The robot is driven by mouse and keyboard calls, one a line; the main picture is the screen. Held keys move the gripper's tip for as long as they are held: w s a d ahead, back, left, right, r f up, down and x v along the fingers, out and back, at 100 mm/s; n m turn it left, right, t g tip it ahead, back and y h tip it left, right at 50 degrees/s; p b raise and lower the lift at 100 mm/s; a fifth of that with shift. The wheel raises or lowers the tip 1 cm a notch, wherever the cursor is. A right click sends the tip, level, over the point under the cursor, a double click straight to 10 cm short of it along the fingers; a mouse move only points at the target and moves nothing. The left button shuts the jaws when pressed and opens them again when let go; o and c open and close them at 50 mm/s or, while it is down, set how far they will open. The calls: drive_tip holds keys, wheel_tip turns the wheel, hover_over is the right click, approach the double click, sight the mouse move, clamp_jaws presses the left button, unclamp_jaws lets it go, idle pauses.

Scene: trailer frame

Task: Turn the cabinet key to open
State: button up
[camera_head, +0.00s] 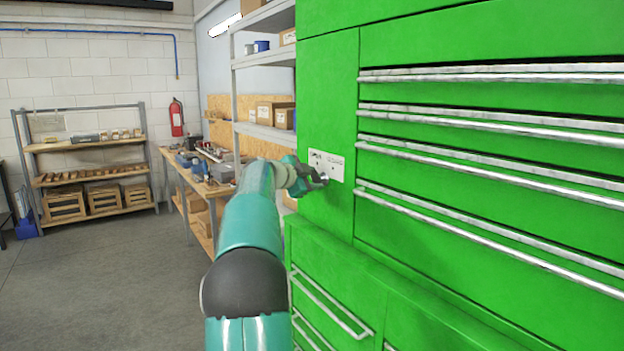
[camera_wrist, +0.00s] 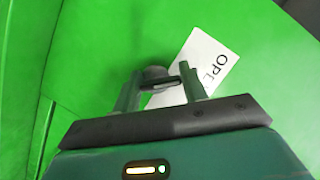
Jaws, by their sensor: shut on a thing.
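The green cabinet (camera_head: 325,95) fills the right side of the head view. A white label plate (camera_head: 335,163) with a lock is fixed on its narrow left panel. My gripper (camera_head: 318,181) is at the plate's lower part. In the wrist view my gripper (camera_wrist: 160,86) has its two fingers either side of the key (camera_wrist: 155,73), a small grey rounded piece, and is shut on it. The fingers hide part of the key and plate. The key's exact angle cannot be told.
Several long metal drawer handles (camera_head: 490,124) stick out from the cabinet to the right of the plate. A lower cabinet ledge (camera_head: 400,281) juts out below. A workbench (camera_head: 187,180) with tools and shelves stand behind on the left. The grey floor (camera_head: 110,270) at left is clear.

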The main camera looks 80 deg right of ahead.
drive_tip(key=shift+n, duration=0.3)
drive_tip(key=o, duration=1)
drive_tip(key=v, duration=1.3)
drive_tip(key=shift+w+a+r, duration=0.15)
drive_tip(key=shift+a+r, duration=0.1)
drive_tip(key=shift+a, duration=0.05)
